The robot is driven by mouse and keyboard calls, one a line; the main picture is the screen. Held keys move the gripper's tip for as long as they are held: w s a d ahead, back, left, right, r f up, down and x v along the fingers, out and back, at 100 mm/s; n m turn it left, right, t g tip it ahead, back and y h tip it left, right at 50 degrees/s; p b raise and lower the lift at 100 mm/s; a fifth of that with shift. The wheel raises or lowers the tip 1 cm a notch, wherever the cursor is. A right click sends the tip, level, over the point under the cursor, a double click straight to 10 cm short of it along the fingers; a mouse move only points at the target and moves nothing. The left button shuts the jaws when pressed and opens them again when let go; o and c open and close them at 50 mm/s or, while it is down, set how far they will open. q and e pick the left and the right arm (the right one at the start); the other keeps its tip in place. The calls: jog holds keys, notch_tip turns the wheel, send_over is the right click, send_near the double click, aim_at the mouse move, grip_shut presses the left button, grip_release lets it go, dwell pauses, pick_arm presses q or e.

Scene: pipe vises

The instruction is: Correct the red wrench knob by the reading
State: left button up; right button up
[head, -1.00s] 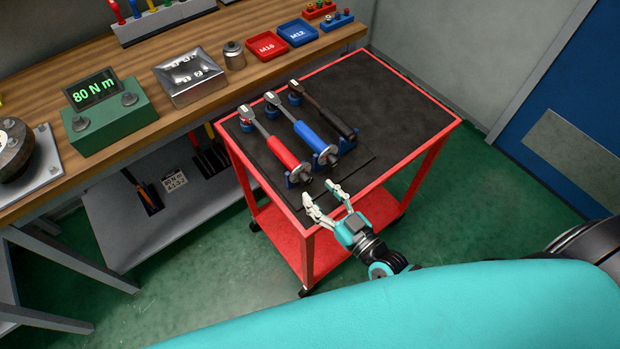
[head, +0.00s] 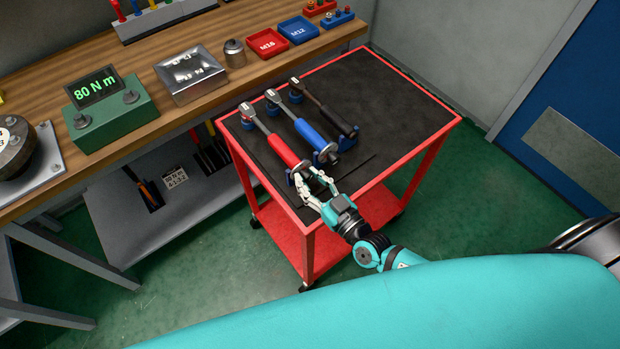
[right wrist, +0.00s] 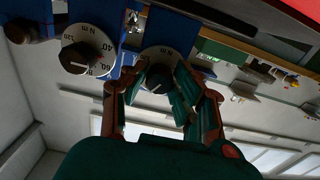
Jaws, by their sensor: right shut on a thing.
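The red wrench (head: 280,148) lies in its holder on the cart, its dial end toward me. My right gripper (head: 313,178) is at that end, mostly covering its knob. In the right wrist view, my right gripper (right wrist: 158,88) is shut on the dark knob (right wrist: 158,76) in the middle of a pale N m dial (right wrist: 178,54). The fingers hide part of this dial, and I cannot read its setting. The green reader (head: 108,112) on the bench shows 80 N m on its display (head: 95,88). My left gripper is not in view.
The blue wrench (head: 312,140) and the black wrench (head: 325,108) lie close beside the red one. A neighbouring N m dial (right wrist: 86,52) is just left of the held one. The red cart's black top (head: 395,105) is clear on the right.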

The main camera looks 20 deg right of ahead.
grip_shut()
jog(key=shift+m, duration=0.4)
jog(key=shift+m+b, duration=0.4)
jog(key=shift+m, duration=2)
jog(key=o, duration=0.9)
grip_release()
